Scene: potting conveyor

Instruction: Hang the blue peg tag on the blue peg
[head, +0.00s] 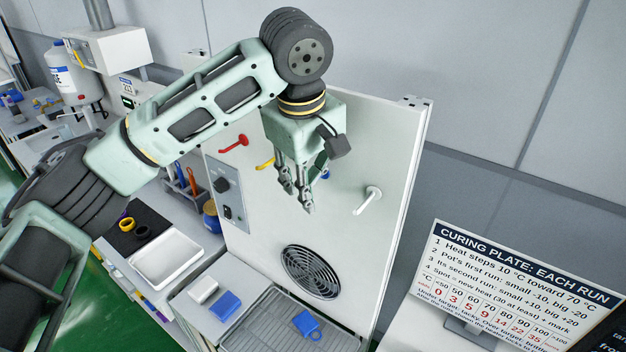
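The blue peg tag (305,321), a flat blue piece with a ring at one end, lies on the grey ribbed tray (262,322) at the foot of the white panel. The blue peg (325,175) shows only in part on the panel, behind my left gripper. My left gripper (298,199) hangs in front of the panel, fingers pointing down, well above the tag. Its fingertips are apart and nothing shows between them. My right gripper is not in view.
The white panel (345,255) also carries a red peg (234,143), a yellow peg (265,163), a white peg (369,200) and a round vent (310,272). A blue block (225,305) and a white block (203,290) lie left of the ribbed tray. A sign (515,285) stands right.

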